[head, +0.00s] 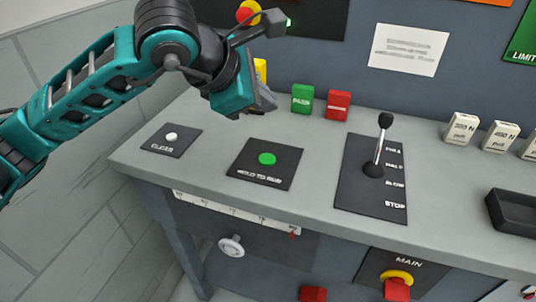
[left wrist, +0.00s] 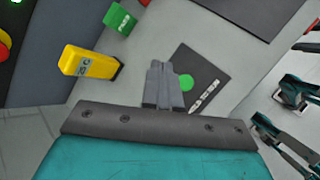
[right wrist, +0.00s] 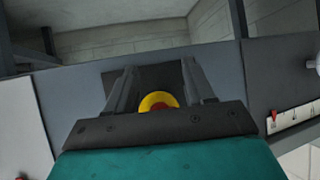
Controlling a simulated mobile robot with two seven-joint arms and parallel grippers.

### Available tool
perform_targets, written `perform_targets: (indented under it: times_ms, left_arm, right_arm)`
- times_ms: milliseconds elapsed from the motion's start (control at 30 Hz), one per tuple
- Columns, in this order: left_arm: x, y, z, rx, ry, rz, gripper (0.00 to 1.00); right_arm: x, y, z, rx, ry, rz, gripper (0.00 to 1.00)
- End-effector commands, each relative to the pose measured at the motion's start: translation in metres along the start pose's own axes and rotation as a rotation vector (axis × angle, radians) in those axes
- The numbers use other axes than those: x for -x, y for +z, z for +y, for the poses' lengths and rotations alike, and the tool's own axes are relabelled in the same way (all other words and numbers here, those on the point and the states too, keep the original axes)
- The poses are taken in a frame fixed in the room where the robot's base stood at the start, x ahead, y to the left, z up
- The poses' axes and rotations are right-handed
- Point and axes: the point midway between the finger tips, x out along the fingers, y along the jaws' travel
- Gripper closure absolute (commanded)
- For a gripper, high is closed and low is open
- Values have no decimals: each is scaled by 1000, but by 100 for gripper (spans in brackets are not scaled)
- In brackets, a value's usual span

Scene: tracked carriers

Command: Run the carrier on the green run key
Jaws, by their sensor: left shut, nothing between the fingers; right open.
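The green run key (head: 267,159) is a round button on a black plate (head: 250,178) lettered HOLD TO RUN, on the grey console top. My left gripper (head: 266,104) is shut and empty, above the console behind the key in the head view. In the left wrist view the shut fingers (left wrist: 163,84) appear beside the green key (left wrist: 186,82); the gap to it is unclear. My right gripper (right wrist: 157,85) is open and outside the head view. A yellow-ringed red knob (right wrist: 158,101) shows between its fingers; contact cannot be told. The carrier is not recognisable in these views.
A lever (head: 381,145) stands beside speed marks. A white button (head: 171,137) sits on the left plate. Green (head: 302,98) and red (head: 338,105) blocks stand behind. A black tray (head: 515,212) is right. The front bears a scale (head: 238,211) and the MAIN knob (head: 397,287).

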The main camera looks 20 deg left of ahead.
Motion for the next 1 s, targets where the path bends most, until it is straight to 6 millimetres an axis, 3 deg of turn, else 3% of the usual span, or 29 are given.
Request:
perform_targets:
  times_ms: [367,800,1000]
  left_arm:
    - [-12,-9,-9,1,-3,1,100]
    - [-55,-40,-41,1,-2,-1,100]
    - [-62,-45,-46,1,-1,-2,100]
  right_arm:
    - [-5,8,0,-1,0,0,47]
    - [-27,40,2,0,0,0,47]
    - [-33,49,1,0,-4,-6,47]
